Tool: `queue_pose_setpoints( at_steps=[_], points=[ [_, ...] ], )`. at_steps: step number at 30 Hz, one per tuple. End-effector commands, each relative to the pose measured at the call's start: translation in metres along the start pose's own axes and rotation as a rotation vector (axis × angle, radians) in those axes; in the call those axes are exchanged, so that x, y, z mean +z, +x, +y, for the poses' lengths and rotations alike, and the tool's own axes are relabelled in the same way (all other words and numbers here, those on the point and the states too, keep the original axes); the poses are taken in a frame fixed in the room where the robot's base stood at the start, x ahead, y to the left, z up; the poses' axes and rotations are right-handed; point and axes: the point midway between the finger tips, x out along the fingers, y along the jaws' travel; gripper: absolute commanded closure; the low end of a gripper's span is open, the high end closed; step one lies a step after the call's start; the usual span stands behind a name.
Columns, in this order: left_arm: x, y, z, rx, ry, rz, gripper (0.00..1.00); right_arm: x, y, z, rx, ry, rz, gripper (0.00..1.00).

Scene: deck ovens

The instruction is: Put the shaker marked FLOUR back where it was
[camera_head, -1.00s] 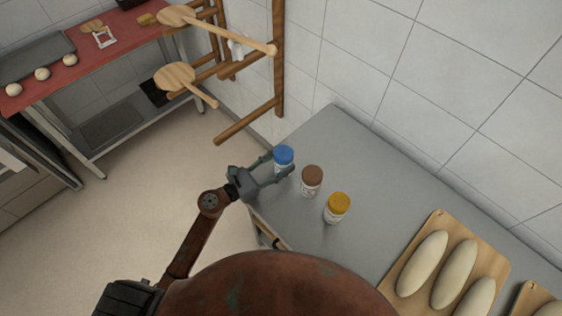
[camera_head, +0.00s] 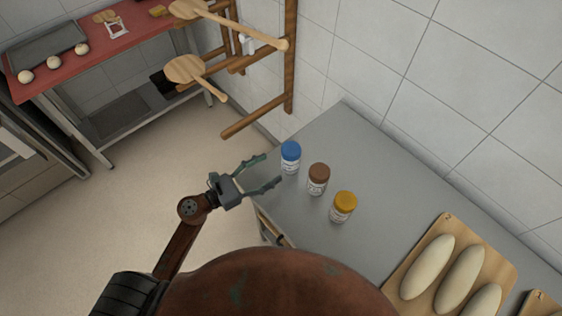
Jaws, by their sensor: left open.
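Three shakers stand upright in a slanting row on the grey counter (camera_head: 330,150). One has a blue lid (camera_head: 290,157), one a brown lid (camera_head: 318,180) and one a yellow lid (camera_head: 343,207). Their labels are too small to read, so I cannot tell which is marked FLOUR. My left gripper (camera_head: 272,170) is open and empty, just left of the blue-lidded shaker, its fingers pointing toward it and apart from it. My right gripper is not in view.
A wooden board (camera_head: 404,298) with several dough loaves lies at the right of the counter. A wooden rack (camera_head: 290,60) holding peels (camera_head: 187,70) stands by the wall behind. A red-topped table (camera_head: 60,75) with dough balls is at the far left.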

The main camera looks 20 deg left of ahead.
Motion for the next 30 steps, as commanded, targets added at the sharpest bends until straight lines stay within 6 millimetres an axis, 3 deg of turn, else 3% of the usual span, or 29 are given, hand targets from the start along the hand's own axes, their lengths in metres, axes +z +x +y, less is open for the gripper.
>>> queue_pose_setpoints(
  at_steps=[3, 7, 17, 20, 23, 26, 28, 30],
  points=[
    [-0.002, -0.021, 0.0, 0.0, -0.001, 0.002, 0.39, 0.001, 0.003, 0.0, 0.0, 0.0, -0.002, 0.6],
    [-0.001, -0.034, 0.0, -0.001, -0.001, 0.001, 0.39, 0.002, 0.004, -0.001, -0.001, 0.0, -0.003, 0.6],
    [0.001, -0.039, 0.0, 0.0, -0.001, -0.001, 0.39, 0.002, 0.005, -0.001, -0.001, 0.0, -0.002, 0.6],
    [0.002, -0.039, 0.006, 0.023, -0.079, -0.024, 0.39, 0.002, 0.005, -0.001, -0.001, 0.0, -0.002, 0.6],
    [0.004, -0.039, 0.028, 0.091, -0.339, -0.101, 0.39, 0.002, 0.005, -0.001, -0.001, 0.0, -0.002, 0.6],
    [-0.009, -0.044, 0.066, 0.196, -0.784, -0.227, 0.39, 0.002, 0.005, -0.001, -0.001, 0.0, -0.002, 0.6],
    [-0.044, -0.051, 0.097, 0.286, -1.154, -0.322, 0.39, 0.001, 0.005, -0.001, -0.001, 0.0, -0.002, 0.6],
    [-0.103, -0.061, 0.12, 0.391, -1.492, -0.392, 0.39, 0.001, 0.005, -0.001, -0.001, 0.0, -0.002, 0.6]
  ],
)
